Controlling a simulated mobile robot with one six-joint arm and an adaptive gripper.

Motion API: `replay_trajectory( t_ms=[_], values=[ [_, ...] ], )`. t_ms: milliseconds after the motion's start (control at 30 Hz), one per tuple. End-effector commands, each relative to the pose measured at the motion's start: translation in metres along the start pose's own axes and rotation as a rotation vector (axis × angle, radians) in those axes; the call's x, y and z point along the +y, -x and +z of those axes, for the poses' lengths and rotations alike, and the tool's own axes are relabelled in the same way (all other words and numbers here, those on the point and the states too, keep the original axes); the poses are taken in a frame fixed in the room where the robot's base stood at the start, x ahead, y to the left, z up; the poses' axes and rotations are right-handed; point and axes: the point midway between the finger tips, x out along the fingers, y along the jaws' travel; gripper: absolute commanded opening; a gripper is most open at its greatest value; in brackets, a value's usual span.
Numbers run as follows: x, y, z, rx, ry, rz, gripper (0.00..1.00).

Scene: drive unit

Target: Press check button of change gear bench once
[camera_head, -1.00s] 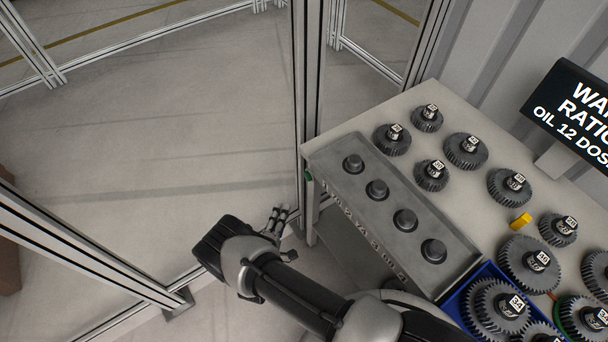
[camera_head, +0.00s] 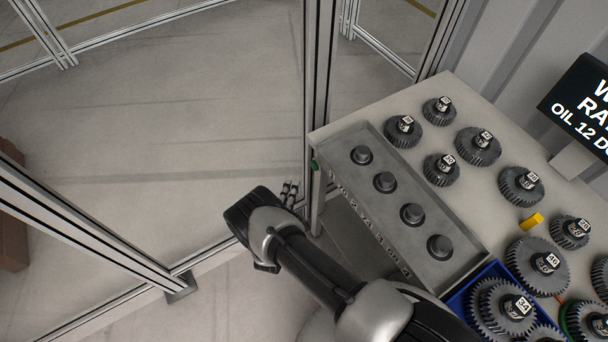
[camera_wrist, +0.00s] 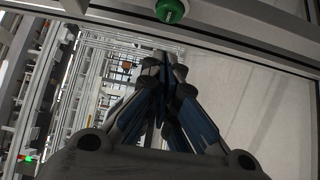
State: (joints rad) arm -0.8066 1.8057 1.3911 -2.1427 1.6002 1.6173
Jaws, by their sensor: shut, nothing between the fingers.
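The change gear bench (camera_head: 462,105) stands at the right with a light top. A green button (camera_head: 314,165) sits on its left edge, near the far left corner. The green button also shows at the top of the wrist view (camera_wrist: 171,11), beyond the fingertips. My gripper (camera_head: 289,190) is left of the bench edge, slightly nearer than the button and apart from it. In the wrist view my gripper (camera_wrist: 164,62) has its fingers closed together with nothing between them. My arm hides part of the bench's near side.
A grey plate with several round pegs (camera_head: 385,182) lies along the bench's left side. Several gears (camera_head: 478,146), a yellow block (camera_head: 532,222) and a blue tray (camera_head: 455,302) are on the bench. A metal frame post (camera_head: 318,70) rises beside the bench corner. Open floor lies left.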

Motion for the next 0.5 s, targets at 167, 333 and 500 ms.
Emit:
replay_trajectory(
  t_ms=[167, 333, 500],
  values=[
    [-0.001, -0.038, 0.002, -0.004, -0.003, 0.002, 0.0],
    [0.0, -0.054, 0.02, -0.003, 0.0, 0.001, 0.0],
    [0.0, -0.061, 0.028, 0.0, 0.001, 0.0, 0.0]
  ],
)
